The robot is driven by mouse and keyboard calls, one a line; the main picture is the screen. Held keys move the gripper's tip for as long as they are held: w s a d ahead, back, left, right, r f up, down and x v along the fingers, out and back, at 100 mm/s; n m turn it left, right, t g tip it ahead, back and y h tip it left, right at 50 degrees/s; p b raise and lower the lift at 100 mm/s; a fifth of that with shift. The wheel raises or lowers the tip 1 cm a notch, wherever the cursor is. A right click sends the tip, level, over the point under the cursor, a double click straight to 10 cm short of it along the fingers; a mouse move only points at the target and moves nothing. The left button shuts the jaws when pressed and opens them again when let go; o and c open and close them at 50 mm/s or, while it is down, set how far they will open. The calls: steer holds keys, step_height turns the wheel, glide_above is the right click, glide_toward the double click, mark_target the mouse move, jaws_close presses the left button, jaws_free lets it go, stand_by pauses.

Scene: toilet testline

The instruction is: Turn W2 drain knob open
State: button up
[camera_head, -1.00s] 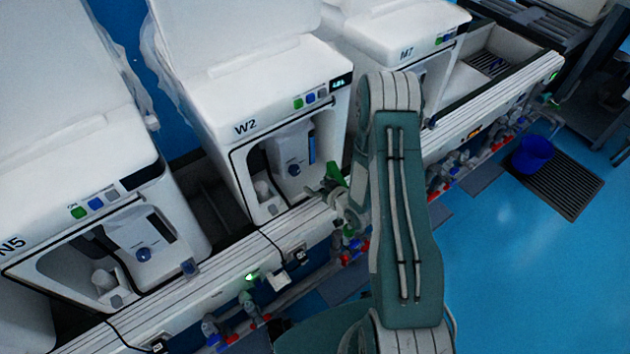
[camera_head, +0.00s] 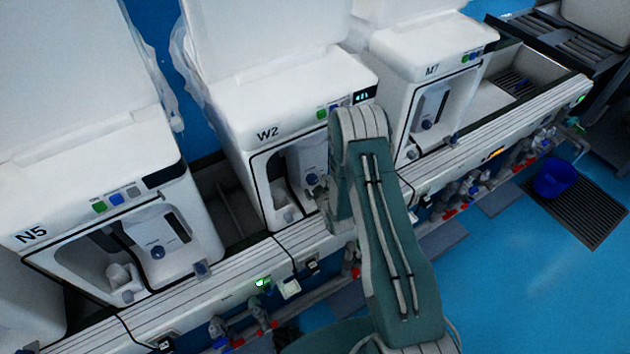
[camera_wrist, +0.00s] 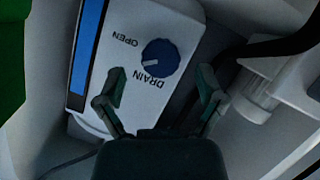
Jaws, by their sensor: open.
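The W2 unit (camera_head: 285,95) is the white machine in the middle of the head view. Its drain knob (camera_wrist: 160,58) is a round blue dial on a white panel in the wrist view, with the words DRAIN and OPEN printed beside it. My gripper (camera_wrist: 160,90) is open, its two green fingers spread to either side below the knob in the picture. The knob is in view between and beyond the fingertips, with no visible contact. In the head view my arm hides most of the gripper and part of the W2 recess.
A blue strip (camera_wrist: 88,45) lies left of the knob panel, and a white fitting (camera_wrist: 262,88) stands to the right. Units N5 (camera_head: 90,200) and M7 (camera_head: 430,65) flank W2. A white rail (camera_head: 225,290) runs along the front.

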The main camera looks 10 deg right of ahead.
steer(key=shift+x, duration=1.35)
steer(key=c, duration=1.2)
steer(key=shift+o, duration=0.2)
steer(key=m, duration=0.1)
steer(key=m+y, duration=0.1)
steer(key=shift+w+d+r+m+g+y, duration=0.1)
steer(key=shift+d+m+g+y, duration=0.05)
steer(key=shift+m+g+y, duration=0.45)
steer(key=shift+m+y, duration=0.4)
steer(key=shift+m, duration=0.4)
